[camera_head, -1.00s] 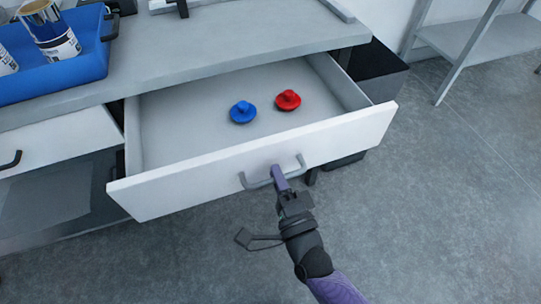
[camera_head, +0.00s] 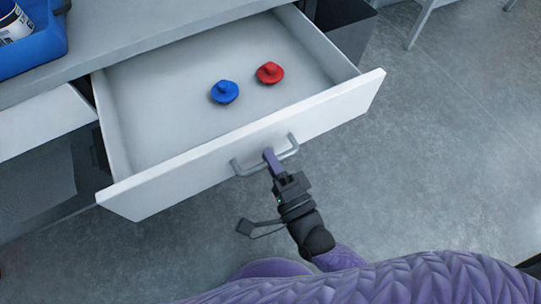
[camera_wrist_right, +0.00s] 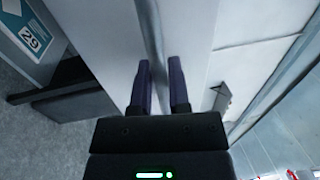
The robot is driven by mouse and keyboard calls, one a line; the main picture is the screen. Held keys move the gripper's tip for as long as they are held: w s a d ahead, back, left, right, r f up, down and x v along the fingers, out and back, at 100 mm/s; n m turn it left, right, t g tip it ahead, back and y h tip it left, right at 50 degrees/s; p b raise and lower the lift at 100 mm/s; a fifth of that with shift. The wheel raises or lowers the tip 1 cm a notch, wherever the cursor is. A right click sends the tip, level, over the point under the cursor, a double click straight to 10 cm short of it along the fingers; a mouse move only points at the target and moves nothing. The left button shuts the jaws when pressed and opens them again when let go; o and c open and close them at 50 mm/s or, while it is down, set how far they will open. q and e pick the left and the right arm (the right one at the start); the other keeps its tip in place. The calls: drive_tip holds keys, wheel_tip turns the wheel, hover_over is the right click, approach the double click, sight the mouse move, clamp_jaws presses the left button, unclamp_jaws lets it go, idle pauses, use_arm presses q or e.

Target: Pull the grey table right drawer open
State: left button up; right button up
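The grey table's right drawer (camera_head: 190,178) stands pulled well out, with its white front facing me. My right gripper (camera_head: 269,157) is at the grey bar handle (camera_head: 245,170) on the drawer front. The exact contact is partly hidden between the fingers. My left gripper is not in view.
Inside the drawer lie a blue knob-like piece (camera_head: 224,92) and a red one (camera_head: 270,73). A blue tray (camera_head: 40,45) with a can (camera_head: 12,22) sits on the grey tabletop (camera_head: 130,28). A dark bin (camera_head: 345,28) stands beside the table.

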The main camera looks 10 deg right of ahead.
drive_tip(key=o, duration=0.3)
drive_tip(key=shift+s, duration=0.1)
use_arm(q)
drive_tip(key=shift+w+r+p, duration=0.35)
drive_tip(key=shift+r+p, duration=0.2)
drive_tip(key=shift+p, duration=0.05)
use_arm(e)
drive_tip(key=v, duration=0.9)
drive_tip(key=shift+s+d, duration=0.15)
drive_tip(key=shift+s, duration=0.2)
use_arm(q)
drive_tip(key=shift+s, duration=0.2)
use_arm(e)
drive_tip(key=shift+f, duration=0.1)
